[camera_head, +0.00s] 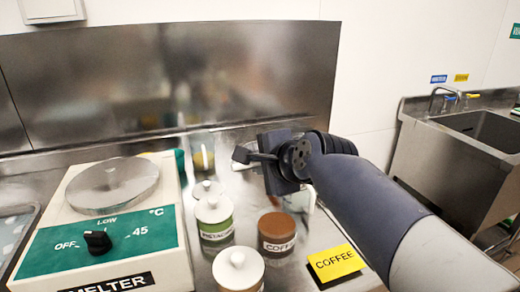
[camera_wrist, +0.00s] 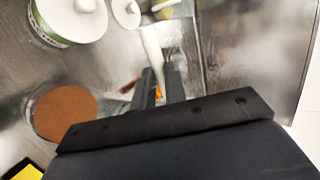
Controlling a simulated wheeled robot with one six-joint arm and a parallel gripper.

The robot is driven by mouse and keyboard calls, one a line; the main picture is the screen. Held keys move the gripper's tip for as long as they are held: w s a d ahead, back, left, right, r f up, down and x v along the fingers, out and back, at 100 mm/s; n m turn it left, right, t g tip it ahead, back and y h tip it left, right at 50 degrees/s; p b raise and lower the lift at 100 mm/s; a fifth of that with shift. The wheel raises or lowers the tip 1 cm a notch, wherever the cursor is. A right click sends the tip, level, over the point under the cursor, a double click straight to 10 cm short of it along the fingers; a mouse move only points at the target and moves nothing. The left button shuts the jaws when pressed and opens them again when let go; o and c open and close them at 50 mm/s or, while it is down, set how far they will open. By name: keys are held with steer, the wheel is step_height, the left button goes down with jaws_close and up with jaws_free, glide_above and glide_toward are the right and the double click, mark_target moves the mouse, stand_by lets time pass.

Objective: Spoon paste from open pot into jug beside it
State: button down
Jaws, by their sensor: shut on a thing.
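The open pot (camera_head: 277,232) is labelled COFFEE and filled with brown paste. It stands on the steel counter, below my gripper in the head view, and its round brown top (camera_wrist: 65,115) shows at left in the wrist view. My gripper (camera_head: 252,156) is above the counter, behind the pot. In the wrist view its fingers (camera_wrist: 160,85) are shut on a slim white thing (camera_wrist: 152,48), which looks like a spoon handle. The spoon's bowl is hidden, so I cannot tell whether it holds paste.
White-lidded pots stand left of the open pot, one with a green label (camera_head: 215,232) and one in front (camera_head: 238,268). A melter (camera_head: 110,235) is at left. A yellow COFFEE sign (camera_head: 335,263) lies at right. A steel splashback (camera_head: 180,75) rises behind; a sink (camera_head: 480,130) is far right.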

steer(key=shift+w+a+r+g+h+p, duration=0.15)
steer(key=shift+r+g+h+p, duration=0.5)
steer(key=shift+p, duration=1.8)
steer(key=g+p, duration=0.1)
steer(key=p, duration=0.3)
steer(key=w+g+h+p, duration=0.1)
steer(key=g+p, duration=0.1)
steer(key=p, duration=0.3)
steer(key=r+g+p, duration=0.1)
steer(key=p, duration=0.4)
steer(key=shift+w+a+g+h, duration=0.15)
steer(key=shift+a+g+h, duration=0.1)
steer(key=shift+g, duration=0.1)
steer(key=g+p, duration=0.1)
steer(key=p, duration=0.3)
steer(key=w+g+h+p, duration=0.1)
steer(key=p, duration=0.3)
steer(key=g+p, duration=0.2)
steer(key=p, duration=0.3)
steer(key=shift+w+a+r+m+h, duration=0.15)
steer(key=shift+w+a+m+h, duration=0.1)
steer(key=shift+m+h, duration=0.15)
steer(key=shift+w+a+r+g+h, duration=0.15)
steer(key=shift+r+g+h, duration=0.25)
steer(key=shift+r, duration=0.6)
